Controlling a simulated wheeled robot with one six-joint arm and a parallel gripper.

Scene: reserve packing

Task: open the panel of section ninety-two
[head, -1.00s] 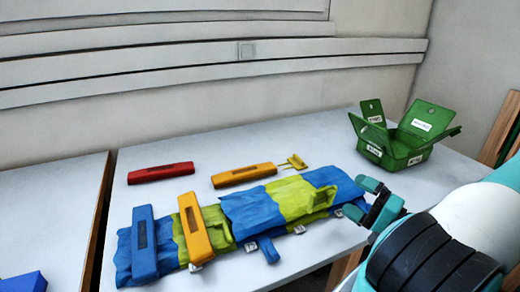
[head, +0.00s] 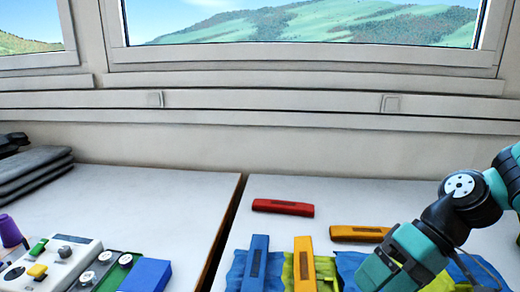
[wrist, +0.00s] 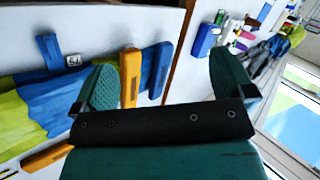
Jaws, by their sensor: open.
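A blue and yellow-green fabric roll (head: 325,268) lies on the white table, cut off by the lower edge of the head view. It also shows at the left of the wrist view (wrist: 40,112), with a blue strap (wrist: 48,50) and a small white tag (wrist: 73,61) that I cannot read surely. No section panel marked ninety-two can be made out. A blue bar (head: 255,262) and an orange bar (head: 304,262) lie across the fabric. My gripper (wrist: 165,78) is open and empty, apart from the fabric; in the head view my arm hides part of it.
A red bar (head: 283,207) and another orange bar (head: 358,233) lie behind the fabric. A gap separates this table from the left one, which holds a control box (head: 50,265), a blue block (head: 146,275), a purple cup (head: 10,231) and dark folded cloths (head: 35,170).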

